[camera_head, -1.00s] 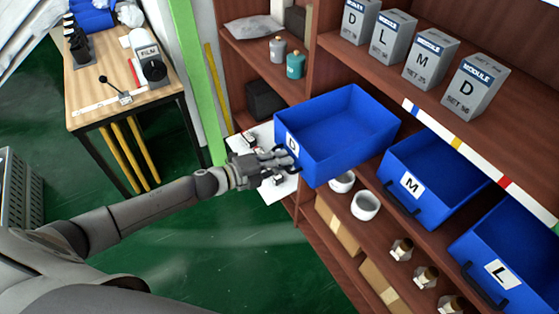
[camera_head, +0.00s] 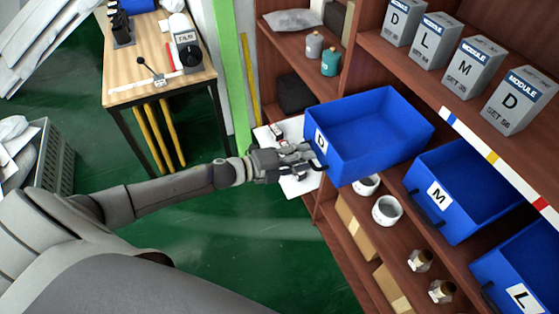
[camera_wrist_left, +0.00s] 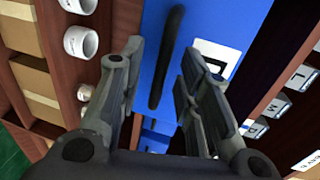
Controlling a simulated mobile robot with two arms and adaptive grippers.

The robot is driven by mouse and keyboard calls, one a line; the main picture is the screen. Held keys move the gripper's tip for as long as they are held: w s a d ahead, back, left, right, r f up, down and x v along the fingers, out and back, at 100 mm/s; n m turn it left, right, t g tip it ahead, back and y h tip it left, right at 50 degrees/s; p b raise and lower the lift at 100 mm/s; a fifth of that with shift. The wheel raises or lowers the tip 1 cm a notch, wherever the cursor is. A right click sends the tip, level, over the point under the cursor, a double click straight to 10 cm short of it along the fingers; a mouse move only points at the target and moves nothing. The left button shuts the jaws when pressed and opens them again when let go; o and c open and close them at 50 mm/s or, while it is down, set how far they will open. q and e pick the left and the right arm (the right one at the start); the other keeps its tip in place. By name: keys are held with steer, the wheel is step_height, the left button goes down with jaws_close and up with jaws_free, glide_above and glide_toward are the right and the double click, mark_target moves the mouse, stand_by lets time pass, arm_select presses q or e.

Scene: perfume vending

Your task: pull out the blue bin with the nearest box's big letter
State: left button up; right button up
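Grey module boxes with big letters D, L, M, D stand in a row on the upper shelf. The nearest box (camera_head: 519,102) reads D. The blue bin labelled D (camera_head: 366,145) sits at the left of the bin row and sticks out further than the M bin (camera_head: 463,205). My left gripper (camera_head: 312,160) is at the D bin's front, by its handle. In the left wrist view, the dark handle (camera_wrist_left: 167,58) shows between the two separated fingers of my left gripper (camera_wrist_left: 163,65), on the blue front (camera_wrist_left: 210,20). Contact is unclear. My right gripper is out of view.
The L bin (camera_head: 530,265) is at the lower right. White cups (camera_head: 387,210), small jars (camera_head: 420,260) and cardboard boxes (camera_head: 357,232) fill the lower shelves. A green post (camera_head: 233,70) and a wooden table (camera_head: 140,90) stand left. Green floor (camera_head: 235,250) is open in front.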

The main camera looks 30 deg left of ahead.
arm_select(q)
steer(key=v, duration=1)
stand_by(0.3)
steer(key=s+a+f+n+y, duration=0.1)
steer(key=a+f+n+y, duration=0.3)
steer(key=f, duration=0.4)
steer(key=s+a+f+n+y, duration=0.1)
steer(key=a+f+n+y, duration=0.1)
steer(key=a+f+n, duration=0.5)
steer(key=s+f+n+g+y, duration=0.2)
steer(key=s+f, duration=0.3)
steer(key=f, duration=0.4)
steer(key=s+f+n+g+y, duration=0.1)
steer(key=s+f+n+y, duration=0.15)
steer(key=s+f, duration=0.45)
steer(key=s+d+f+n+g, duration=0.2)
steer(key=s+d+f, duration=0.2)
steer(key=s, duration=0.4)
steer(key=s+d+f+n+g, duration=0.3)
steer(key=s+d+f, duration=0.2)
steer(key=s+f, duration=0.2)
steer(key=s+d+f+n+g, duration=0.2)
steer(key=s+d+f, duration=0.3)
steer(key=s, duration=0.4)
steer(key=shift+s+d+f+n+g+h, duration=0.25)
steer(key=shift+s+f+n+g+h, duration=0.15)
steer(key=shift+f+g+h, duration=0.15)
